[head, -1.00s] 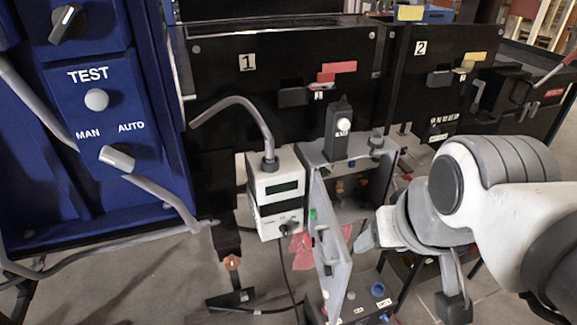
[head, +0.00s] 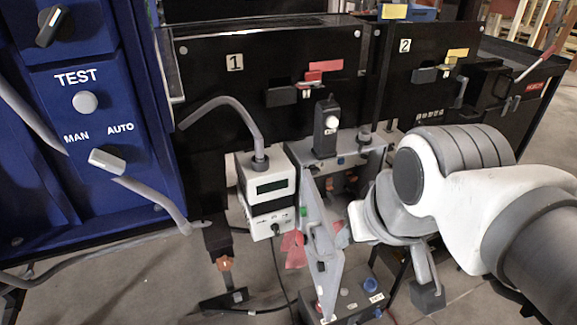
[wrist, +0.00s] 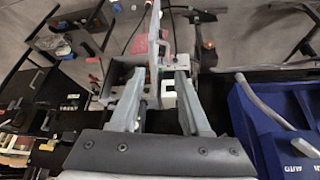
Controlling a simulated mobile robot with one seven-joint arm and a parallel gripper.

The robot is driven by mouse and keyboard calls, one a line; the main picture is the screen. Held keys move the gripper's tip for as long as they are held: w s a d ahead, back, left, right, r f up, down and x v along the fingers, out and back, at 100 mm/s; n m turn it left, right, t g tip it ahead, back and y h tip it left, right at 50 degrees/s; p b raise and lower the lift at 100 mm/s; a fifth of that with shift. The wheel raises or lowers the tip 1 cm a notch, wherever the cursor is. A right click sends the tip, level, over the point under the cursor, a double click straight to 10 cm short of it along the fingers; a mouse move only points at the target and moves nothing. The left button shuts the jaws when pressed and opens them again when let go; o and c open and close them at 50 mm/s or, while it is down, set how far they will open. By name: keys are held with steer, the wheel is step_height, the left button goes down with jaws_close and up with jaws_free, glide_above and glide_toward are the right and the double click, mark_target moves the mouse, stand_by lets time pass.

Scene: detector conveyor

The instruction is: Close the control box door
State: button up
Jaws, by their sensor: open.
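The control box (head: 352,158) is a grey box on the black conveyor frame. Its grey door (head: 331,283) stands open, swung out toward me; in the wrist view the door (wrist: 154,32) shows as a thin upright panel. My gripper (head: 343,236) is at the door, on its right side in the head view, and partly hidden. In the wrist view the fingers of my gripper (wrist: 158,80) are open and spread, with the door's near part between or just beyond the tips. I cannot tell whether they touch it.
A white meter box (head: 268,190) with a grey hose stands left of the control box. A blue panel (head: 110,190) with knobs fills the left side. A dark box with buttons (head: 350,300) sits below the door. Black conveyor panels (head: 270,70) run behind.

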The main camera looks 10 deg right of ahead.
steer(key=f+n+b, duration=0.1)
steer(key=w+f+n+g+b, duration=0.1)
steer(key=f, duration=0.1)
steer(key=a+f+n+g+h+b, duration=0.1)
steer(key=f, duration=0.1)
steer(key=shift+w+a, duration=0.1)
steer(key=shift+w, duration=0.1)
jaws_close()
steer(key=w+a+f+n+g+h+b, duration=0.1)
steer(key=w+a+f+n+h+b, duration=0.3)
steer(key=f, duration=0.3)
steer(key=w+a+f+n+g+h+b, duration=0.1)
steer(key=a+f+n+b, duration=0.25)
steer(key=f+n, duration=0.4)
steer(key=w+a+f+n+g+h+b, duration=0.1)
steer(key=w+a+f+n+h+b, duration=0.25)
steer(key=f, duration=0.45)
steer(key=b, duration=0.4)
glide_toward(329, 299)
steer(key=shift+n+y, duration=0.25)
steer(key=shift+n, duration=0.15)
steer(key=shift+x, duration=2.9)
